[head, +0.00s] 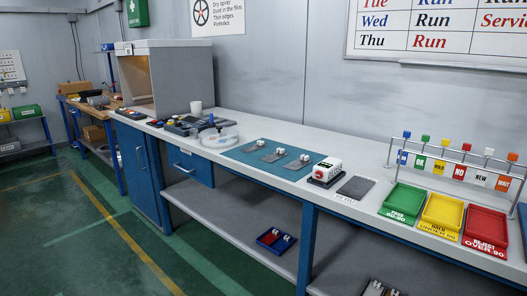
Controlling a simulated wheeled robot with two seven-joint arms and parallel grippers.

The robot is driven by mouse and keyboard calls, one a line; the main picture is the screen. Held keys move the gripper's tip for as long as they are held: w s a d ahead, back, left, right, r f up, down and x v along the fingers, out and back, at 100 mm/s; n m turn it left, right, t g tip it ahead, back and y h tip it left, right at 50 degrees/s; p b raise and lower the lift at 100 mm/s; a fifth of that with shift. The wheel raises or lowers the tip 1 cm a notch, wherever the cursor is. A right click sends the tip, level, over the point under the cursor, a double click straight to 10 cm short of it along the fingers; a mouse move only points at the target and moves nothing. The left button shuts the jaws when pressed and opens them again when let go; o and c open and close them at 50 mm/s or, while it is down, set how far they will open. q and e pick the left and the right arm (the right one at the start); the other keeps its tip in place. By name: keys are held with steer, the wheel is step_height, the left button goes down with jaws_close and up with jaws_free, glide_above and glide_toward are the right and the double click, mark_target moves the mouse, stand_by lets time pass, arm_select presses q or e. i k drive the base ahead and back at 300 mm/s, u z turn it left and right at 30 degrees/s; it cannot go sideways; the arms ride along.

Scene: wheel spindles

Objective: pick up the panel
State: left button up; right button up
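Several small flat grey panels lie in a row on a teal mat (240,153) on the workbench. The left one is a panel (254,147), the middle one is another panel (273,156), and the right one is a third panel (296,164). I cannot tell which panel the task means. Neither of my grippers is in view.
A round clear dish (219,137), a white cup (196,107) and a booth (165,75) stand left. Green floor lies in front.

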mark_target(260, 145)
steer(key=u, duration=0.25)
steer(key=k, duration=0.35)
steer(key=u, duration=1)
steer(key=k, duration=0.95)
steer(key=u, duration=0.75)
steer(key=i, duration=2.05)
steer(key=z, duration=0.3)
steer(key=i, duration=2.4)
steer(key=z, duration=0.7)
steer(key=i, duration=2)
steer(key=z, duration=2.3)
steer(key=i, duration=1.4)
steer(key=z, duration=0.7)
